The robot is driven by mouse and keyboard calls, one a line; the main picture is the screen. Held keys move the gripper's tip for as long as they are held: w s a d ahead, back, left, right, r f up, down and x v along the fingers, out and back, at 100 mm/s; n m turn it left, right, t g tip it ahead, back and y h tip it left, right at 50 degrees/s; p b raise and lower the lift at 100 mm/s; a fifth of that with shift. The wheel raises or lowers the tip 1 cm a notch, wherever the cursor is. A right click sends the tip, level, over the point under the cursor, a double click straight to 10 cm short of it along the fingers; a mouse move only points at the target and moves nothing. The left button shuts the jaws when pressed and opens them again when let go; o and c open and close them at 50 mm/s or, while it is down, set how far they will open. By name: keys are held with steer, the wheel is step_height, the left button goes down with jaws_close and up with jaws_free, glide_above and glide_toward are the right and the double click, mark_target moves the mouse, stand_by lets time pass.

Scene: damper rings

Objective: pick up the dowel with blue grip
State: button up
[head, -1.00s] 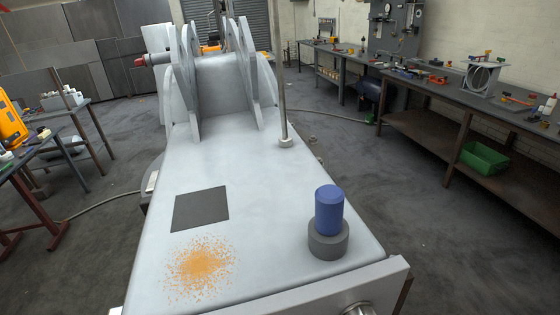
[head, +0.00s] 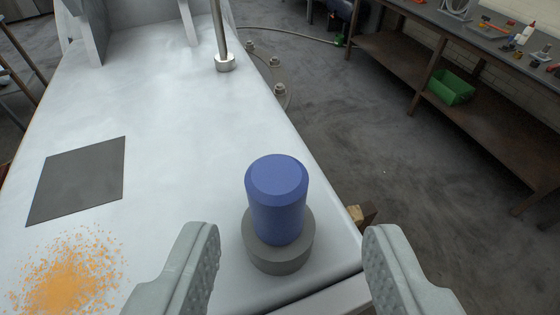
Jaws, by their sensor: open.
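The blue grip (head: 277,200) of the dowel stands upright in a grey round holder (head: 278,258) near the front right corner of the pale metal surface. The dowel's lower part is hidden inside the holder. My gripper (head: 290,245) is open, with one finger to the left and one to the right of the blue grip in the picture. Both fingers appear nearer the camera than the grip, with a gap on each side. Nothing is between the fingers that I can see them touch.
A thin upright metal rod (head: 220,35) in a collar stands farther back on the pale surface (head: 180,160). A dark square patch (head: 77,180) and orange speckles (head: 68,275) lie on the left. A workbench with a green bin (head: 451,87) stands back right.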

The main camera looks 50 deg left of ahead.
mark_target(276, 221)
steer(key=shift+s+x, duration=0.25)
steer(key=shift+x, duration=2.55)
steer(key=shift+a+f, duration=0.15)
jaws_close()
